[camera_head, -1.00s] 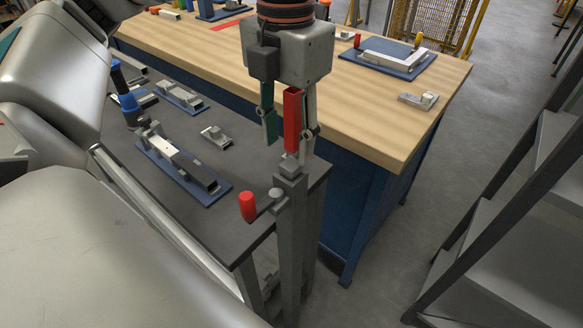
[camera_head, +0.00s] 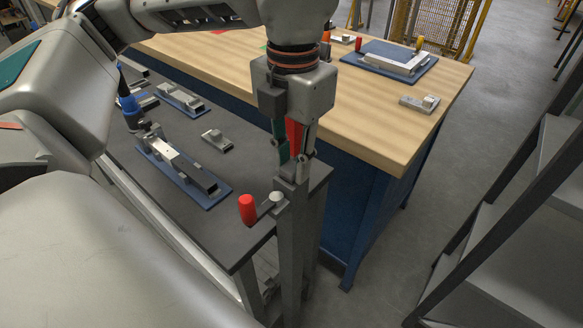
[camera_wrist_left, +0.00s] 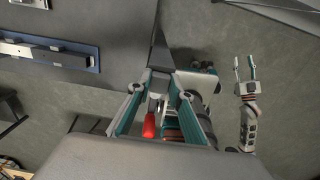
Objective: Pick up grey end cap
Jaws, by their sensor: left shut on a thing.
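The grey end cap (camera_head: 286,174) shows as a small grey block at the top of the upright grey post; the fingers partly cover it. My left gripper (camera_head: 294,154) points straight down over the post in the head view, its fingers shut on the cap. In the left wrist view the gripper (camera_wrist_left: 160,88) has its two teal fingers on either side of a grey piece. A red piece (camera_head: 293,132) shows between the fingers; I cannot tell what it belongs to. My right gripper (camera_wrist_left: 244,69) is open and empty, seen only in the left wrist view.
A red-handled clamp (camera_head: 247,210) with a pale knob sits beside the post. The dark table (camera_head: 245,165) carries blue fixture plates (camera_head: 205,197) on the left. A wooden bench (camera_head: 375,125) stands behind. Dark metal steps (camera_head: 530,220) stand on the right, with clear floor between.

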